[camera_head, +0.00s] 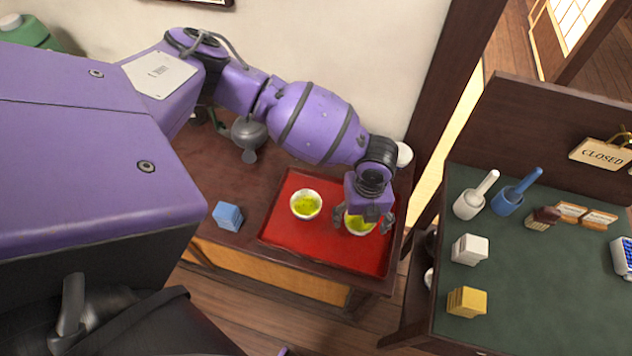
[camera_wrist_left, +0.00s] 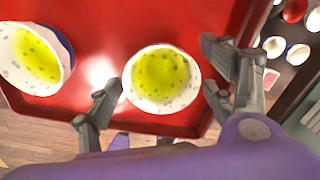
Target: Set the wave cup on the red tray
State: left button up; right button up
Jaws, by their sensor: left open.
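The red tray (camera_head: 325,242) lies on the dark wooden counter and also fills much of the left wrist view (camera_wrist_left: 195,18). A pale cup with yellow-green contents (camera_head: 358,226) stands upright on its right part; it also shows in the left wrist view (camera_wrist_left: 162,80). My left gripper (camera_head: 363,218) is open over this cup, one finger on each side, with small gaps in the left wrist view (camera_wrist_left: 161,92). A second similar cup (camera_head: 306,204) stands to the left, showing some blue outside in the left wrist view (camera_wrist_left: 38,58). I cannot tell which is the wave cup. My right gripper is out of view.
A blue block (camera_head: 228,216) sits left of the tray and a grey pot (camera_head: 249,134) stands behind. The green-topped table (camera_head: 500,270) at the right holds a white block (camera_head: 469,250), a yellow block (camera_head: 467,302) and other items. A gap separates it from the counter.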

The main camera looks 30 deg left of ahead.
aim_at(358, 226)
pick_arm(q)
jog(key=shift+r, duration=0.1)
jog(key=shift+w+r, duration=0.1)
jog(key=shift+r, duration=0.2)
notch_tip(358, 226, up, 12)
jog(key=shift+p, duration=0.4)
jog(key=shift+f, duration=0.15)
